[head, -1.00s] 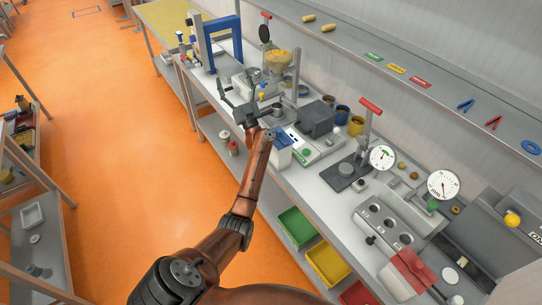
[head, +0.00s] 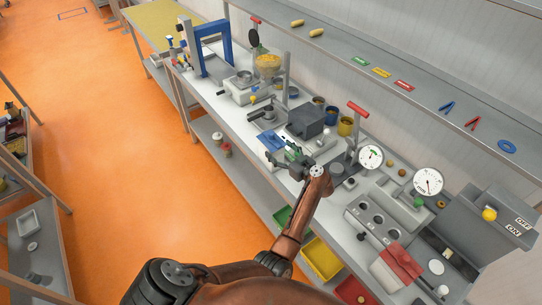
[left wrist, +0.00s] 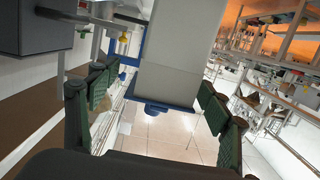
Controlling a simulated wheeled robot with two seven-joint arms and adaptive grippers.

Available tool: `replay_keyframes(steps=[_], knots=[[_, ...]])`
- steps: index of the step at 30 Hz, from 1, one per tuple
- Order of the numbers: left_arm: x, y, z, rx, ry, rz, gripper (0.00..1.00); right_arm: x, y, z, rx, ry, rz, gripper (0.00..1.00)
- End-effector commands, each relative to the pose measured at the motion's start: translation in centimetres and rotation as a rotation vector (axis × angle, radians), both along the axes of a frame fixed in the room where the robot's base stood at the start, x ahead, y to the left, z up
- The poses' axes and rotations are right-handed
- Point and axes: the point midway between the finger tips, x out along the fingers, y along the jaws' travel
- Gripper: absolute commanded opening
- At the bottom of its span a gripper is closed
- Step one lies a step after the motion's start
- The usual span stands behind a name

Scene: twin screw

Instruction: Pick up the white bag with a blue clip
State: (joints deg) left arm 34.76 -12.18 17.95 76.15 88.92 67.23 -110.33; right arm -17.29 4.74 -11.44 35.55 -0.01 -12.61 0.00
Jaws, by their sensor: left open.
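The blue clip (head: 269,140) of the white bag shows on the bench in the head view, just left of my left gripper (head: 287,157). The bag's body is mostly hidden there by the gripper. In the left wrist view the pale bag (left wrist: 178,72) fills the upper middle, with the blue clip (left wrist: 150,104) across its lower end. My left gripper's green-padded fingers (left wrist: 155,98) stand wide apart, one on each side of the bag in this view. I cannot tell whether they touch it. My right gripper is not in view.
A dark grey box (head: 306,121) stands close behind the gripper. A red-handled press (head: 357,110) and a dial gauge (head: 370,157) stand to its right. A grinder with a yellow-filled hopper (head: 269,64) is behind. Coloured bins (head: 322,259) sit on the lower shelf.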

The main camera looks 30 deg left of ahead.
Motion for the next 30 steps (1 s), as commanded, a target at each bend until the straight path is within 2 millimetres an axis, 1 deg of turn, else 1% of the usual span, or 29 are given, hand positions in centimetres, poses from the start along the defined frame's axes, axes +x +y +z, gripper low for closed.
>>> replay_keyframes(steps=[7,12,15,22,30], knots=[[0.5,3.3,-0.3,0.002,-0.005,0.001,0.72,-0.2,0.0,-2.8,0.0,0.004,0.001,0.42],[1.2,4.7,-0.4,0.002,-0.004,0.0,0.72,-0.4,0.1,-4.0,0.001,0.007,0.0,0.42],[1.3,5.0,-0.2,0.002,-0.004,-0.001,0.72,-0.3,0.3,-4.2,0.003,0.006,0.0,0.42],[1.4,5.1,0.0,0.001,-0.004,-0.001,0.72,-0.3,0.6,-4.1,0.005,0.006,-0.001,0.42],[1.3,5.0,-0.1,0.001,-0.004,-0.001,0.54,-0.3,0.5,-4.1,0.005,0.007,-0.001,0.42]])
